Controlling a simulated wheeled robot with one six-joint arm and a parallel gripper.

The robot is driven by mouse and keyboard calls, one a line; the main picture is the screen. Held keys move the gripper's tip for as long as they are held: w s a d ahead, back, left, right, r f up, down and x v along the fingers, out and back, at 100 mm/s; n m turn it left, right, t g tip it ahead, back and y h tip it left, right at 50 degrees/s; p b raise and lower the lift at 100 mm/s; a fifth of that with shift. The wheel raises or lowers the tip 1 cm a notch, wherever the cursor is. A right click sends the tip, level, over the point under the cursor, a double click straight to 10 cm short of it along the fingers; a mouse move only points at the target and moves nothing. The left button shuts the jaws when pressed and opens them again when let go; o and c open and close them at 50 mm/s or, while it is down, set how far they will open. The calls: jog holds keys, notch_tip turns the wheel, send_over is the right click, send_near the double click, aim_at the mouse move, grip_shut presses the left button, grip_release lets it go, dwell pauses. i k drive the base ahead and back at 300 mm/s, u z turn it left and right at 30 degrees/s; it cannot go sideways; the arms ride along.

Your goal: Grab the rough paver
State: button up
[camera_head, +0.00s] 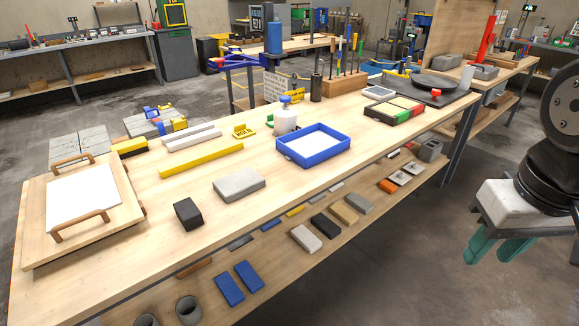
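A light grey block with a rough-looking top (238,185) lies flat on the wooden workbench (330,170); it may be the rough paver. Several more paver-like blocks lie on the shelf below: a pale one (306,238), a black one (325,225), a tan one (344,212) and a grey one (360,203). Which block is the rough paver I cannot tell for sure. My gripper (494,255), with teal fingers, hangs at the far right, off the bench and well away from the blocks. Its fingers are apart with nothing between them.
A dark block (188,214) sits left of the grey block. A blue tray (345,147), yellow bar (201,160), white bottle (285,118) and wooden board with handles (120,190) stand around it. The bench front edge and lower shelf (290,275) jut toward me. Floor on the right is clear.

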aim_at(233, 187)
jog(key=z, duration=0.15)
jog(key=i, duration=1.45)
jog(key=u, duration=0.9)
